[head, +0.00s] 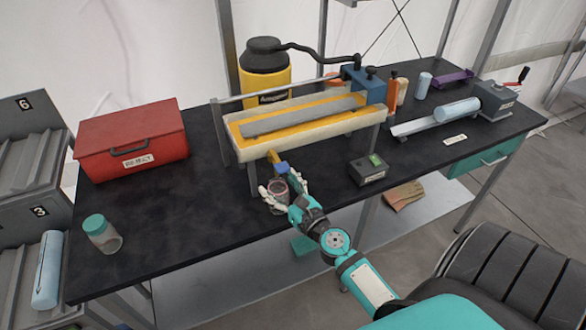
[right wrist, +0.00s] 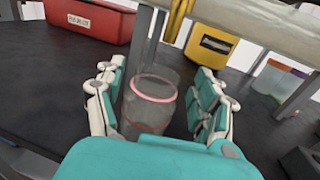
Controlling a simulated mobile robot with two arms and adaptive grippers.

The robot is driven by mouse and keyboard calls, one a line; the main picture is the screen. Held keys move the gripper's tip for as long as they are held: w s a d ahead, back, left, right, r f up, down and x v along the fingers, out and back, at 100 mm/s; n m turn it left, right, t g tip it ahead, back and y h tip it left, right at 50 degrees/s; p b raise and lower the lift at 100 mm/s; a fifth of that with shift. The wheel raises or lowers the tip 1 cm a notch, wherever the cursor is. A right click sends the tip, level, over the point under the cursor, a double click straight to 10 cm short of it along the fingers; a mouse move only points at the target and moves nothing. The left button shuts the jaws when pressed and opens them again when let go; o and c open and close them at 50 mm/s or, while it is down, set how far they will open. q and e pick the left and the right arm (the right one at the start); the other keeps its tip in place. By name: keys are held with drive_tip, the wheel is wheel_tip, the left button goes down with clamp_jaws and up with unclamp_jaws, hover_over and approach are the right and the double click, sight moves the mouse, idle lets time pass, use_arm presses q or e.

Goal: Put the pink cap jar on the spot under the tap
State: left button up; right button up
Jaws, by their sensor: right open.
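The pink cap jar (right wrist: 150,103) is a clear grey jar with a pink ring at the top. It stands upright on the black table, and it also shows in the head view (head: 278,189). My right gripper (head: 285,190) is open, with its fingers on both sides of the jar; in the right wrist view gaps show beside it. The yellow tap (head: 274,157) with a blue part (head: 281,169) hangs from the trough just behind the jar. Any marked spot under it cannot be made out. My left gripper is not in view.
The trough (head: 310,145) stands on metal legs close behind the jar. A teal-capped jar (head: 98,229) is at the table's left front, near a red box (head: 130,140). A dark box with a green top (head: 368,170) stands right of my gripper. The table's left middle is clear.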

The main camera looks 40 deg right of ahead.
drive_tip(key=s+b, duration=0.4)
drive_tip(key=s, duration=0.7)
drive_tip(key=shift+s+a, duration=0.25)
drive_tip(key=s+a+f+n+g+y, duration=0.1)
drive_tip(key=s+a+f+n+g, duration=0.15)
drive_tip(key=f+n, duration=0.75)
drive_tip(key=s+a+f+n+g, duration=0.2)
drive_tip(key=s+f+n+g, duration=0.15)
drive_tip(key=f, duration=1.25)
drive_tip(key=s+a+f+n+g+y, duration=0.1)
drive_tip(key=s+a+f+n+g, duration=0.2)
drive_tip(key=f+n, duration=0.65)
drive_tip(key=s+f+n+g, duration=0.4)
drive_tip(key=s+f+n, duration=0.4)
drive_tip(key=s, duration=0.3)
drive_tip(key=s+a+f+n+g+h, duration=0.1)
drive_tip(key=s+f+n+g, duration=0.3)
drive_tip(key=s+f+n, duration=0.4)
drive_tip(key=s+f, duration=0.2)
drive_tip(key=s, duration=0.2)
drive_tip(key=shift+s+f, duration=0.15)
drive_tip(key=shift+f, duration=0.25)
